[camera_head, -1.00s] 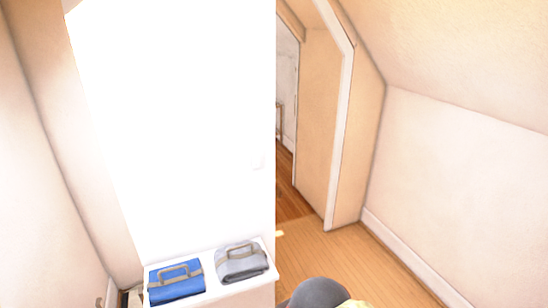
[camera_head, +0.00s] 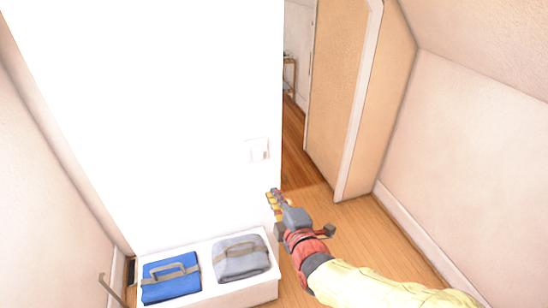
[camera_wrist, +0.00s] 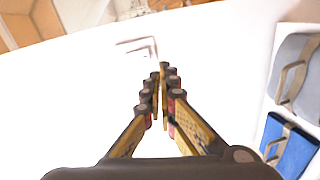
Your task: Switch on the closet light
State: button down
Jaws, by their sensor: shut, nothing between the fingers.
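A white light switch plate (camera_head: 259,149) is on the bright white wall (camera_head: 150,110), near its right edge. In the wrist view the switch plate (camera_wrist: 138,48) shows as a pale outline just beyond my fingertips. My gripper (camera_head: 273,196) is shut and empty, below and slightly right of the switch in the head view. In the wrist view my gripper (camera_wrist: 161,72) points toward the switch, and I see no clear contact. The closet light itself is not in view.
A white bench (camera_head: 240,291) below the switch holds a folded blue bag (camera_head: 170,287) and a folded grey bag (camera_head: 232,267). A doorway with a white frame (camera_head: 358,110) is to the right. Wooden floor (camera_head: 345,235) is clear there.

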aim_at(258, 160)
jog(key=shift+a+r+n+t, duration=0.1)
jog(key=shift+r+n+t, duration=0.3)
jog(key=shift+r+n, duration=0.45)
jog(key=b+x, duration=0.1)
jog(key=x, duration=1.3)
jog(key=shift+a+b, duration=0.1)
jog(key=shift+b, duration=0.2)
jog(key=shift+f+b, duration=0.15)
jog(key=shift+b, duration=0.3)
jog(key=t+b, duration=0.1)
jog(key=b, duration=0.2)
jog(key=shift+w+a+f, duration=0.1)
jog(key=shift+w+f, duration=0.2)
jog(key=shift+w, duration=0.05)
jog(key=shift+r, duration=0.35)
jog(key=shift+f, duration=0.1)
